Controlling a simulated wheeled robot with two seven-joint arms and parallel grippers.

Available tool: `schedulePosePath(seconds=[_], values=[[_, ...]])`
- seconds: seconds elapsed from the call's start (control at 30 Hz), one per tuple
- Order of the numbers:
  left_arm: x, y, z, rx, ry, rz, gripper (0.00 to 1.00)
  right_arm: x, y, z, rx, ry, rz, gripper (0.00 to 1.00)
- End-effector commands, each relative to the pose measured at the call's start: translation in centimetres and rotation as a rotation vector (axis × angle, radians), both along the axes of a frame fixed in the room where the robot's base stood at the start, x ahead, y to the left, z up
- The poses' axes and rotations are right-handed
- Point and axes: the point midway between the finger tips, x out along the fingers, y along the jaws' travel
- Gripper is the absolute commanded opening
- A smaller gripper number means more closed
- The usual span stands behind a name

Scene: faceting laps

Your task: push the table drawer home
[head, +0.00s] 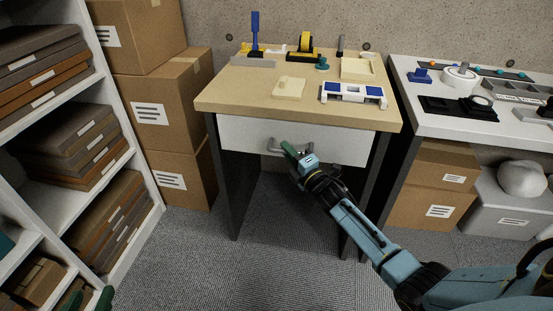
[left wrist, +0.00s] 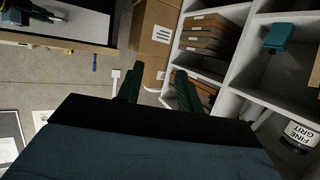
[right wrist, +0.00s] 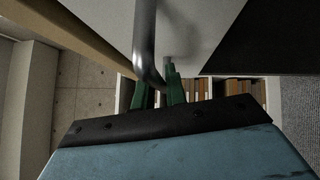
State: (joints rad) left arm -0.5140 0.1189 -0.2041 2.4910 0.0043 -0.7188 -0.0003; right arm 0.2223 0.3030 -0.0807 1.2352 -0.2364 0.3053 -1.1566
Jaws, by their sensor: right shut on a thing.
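The table (head: 225,94) has a pale wooden top and dark legs. Its white drawer (head: 240,135) sits under the front edge, and no open interior shows from above. The drawer's grey metal handle (head: 272,147) also shows in the right wrist view (right wrist: 145,40). My right gripper (head: 291,152) is at the handle with its green fingers shut on it; the fingers also show in the right wrist view (right wrist: 164,88). Whether the drawer front is fully flush is hard to tell. My left gripper (left wrist: 158,90) is open and empty, away from the table near the shelves.
A white shelf unit (head: 125,165) with stacked flat boxes stands at left. Cardboard boxes (head: 165,145) are piled beside the table. A white bench (head: 425,122) with tools stands at right. Small items, including a blue-and-white holder (head: 352,94), lie on the tabletop. Carpet in front is clear.

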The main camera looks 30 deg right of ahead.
Motion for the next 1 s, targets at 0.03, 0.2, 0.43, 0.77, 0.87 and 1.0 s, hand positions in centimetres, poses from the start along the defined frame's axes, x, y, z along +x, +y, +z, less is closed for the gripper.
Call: schedulePosePath(seconds=[0.03,0.2,0.43,0.77,0.87,1.0], values=[[0.0,0.0,0.1,0.0,-0.002,0.0,0.36,0.0,-0.2,0.1,0.001,0.0,-0.003,0.0],[0.0,0.0,0.0,0.0,0.001,0.0,0.36,0.0,-0.1,0.1,0.0,0.0,-0.002,0.2],[0.0,0.0,0.0,0.0,0.002,0.0,0.36,0.1,0.1,0.0,0.0,0.0,0.001,0.35],[-0.4,0.3,-0.7,0.015,0.055,0.006,0.36,-0.7,0.0,-0.1,0.0,0.002,0.001,0.35],[-1.1,0.8,-1.9,0.037,0.134,0.013,0.36,-1.6,-0.1,-0.2,0.0,0.002,0.001,0.35],[-2.6,1.7,-3.8,0.075,0.278,0.024,0.36,-3.3,-0.3,-0.4,0.0,0.003,0.001,0.35]])
